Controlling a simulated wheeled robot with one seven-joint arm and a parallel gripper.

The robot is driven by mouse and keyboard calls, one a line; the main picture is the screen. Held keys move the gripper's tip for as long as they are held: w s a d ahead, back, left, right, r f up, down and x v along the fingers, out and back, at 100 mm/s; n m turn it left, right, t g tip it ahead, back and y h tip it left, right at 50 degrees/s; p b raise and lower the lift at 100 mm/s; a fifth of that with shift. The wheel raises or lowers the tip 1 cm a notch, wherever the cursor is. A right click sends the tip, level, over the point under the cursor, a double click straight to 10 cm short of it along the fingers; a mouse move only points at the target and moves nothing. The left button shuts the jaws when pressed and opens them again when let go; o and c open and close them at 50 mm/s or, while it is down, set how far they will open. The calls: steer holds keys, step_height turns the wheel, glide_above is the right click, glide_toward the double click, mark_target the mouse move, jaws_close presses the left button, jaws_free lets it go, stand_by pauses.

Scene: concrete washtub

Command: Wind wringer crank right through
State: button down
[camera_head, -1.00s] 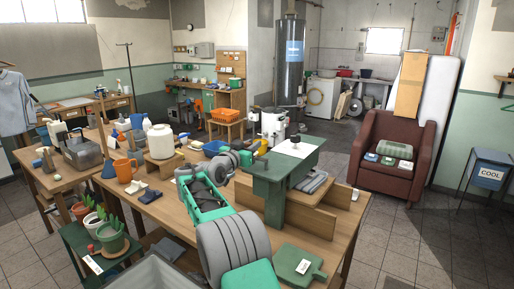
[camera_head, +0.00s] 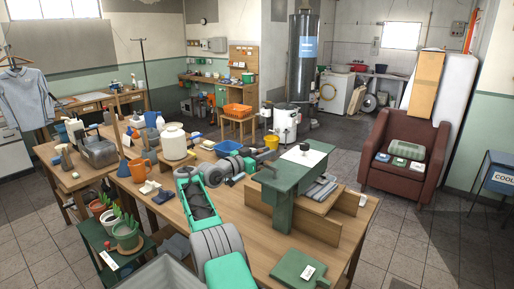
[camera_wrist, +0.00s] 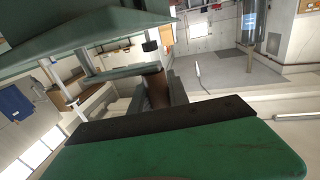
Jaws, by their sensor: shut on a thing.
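A green bench-like frame (camera_head: 296,176) with a white top panel stands on the wooden table in the head view, right of my arm. I take it for the wringer, though no rollers can be made out. A small black knob (camera_head: 304,147) stands on its top. My gripper (camera_head: 256,163) is at its left end, small and partly hidden in the head view. In the wrist view, a brown upright cylinder (camera_wrist: 157,88), apparently the crank handle, shows between dark parts. A green body (camera_wrist: 190,150) with a dark strip fills the bottom. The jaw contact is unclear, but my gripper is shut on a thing.
Potted plants (camera_head: 124,231) stand at lower left. A maroon armchair (camera_head: 408,178) stands at right. Grey tiled floor is open between table and armchair.

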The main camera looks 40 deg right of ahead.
steer(key=shift+r, duration=0.15)
steer(key=c, duration=1.5)
jaws_free()
steer(key=shift+a, duration=0.15)
steer(key=shift+o, duration=1.2)
steer(key=a+b, duration=0.3)
steer(key=a, duration=0.4)
steer(key=shift+s+a, duration=0.15)
steer(key=shift+a, duration=0.15)
steer(key=shift+c, duration=0.3)
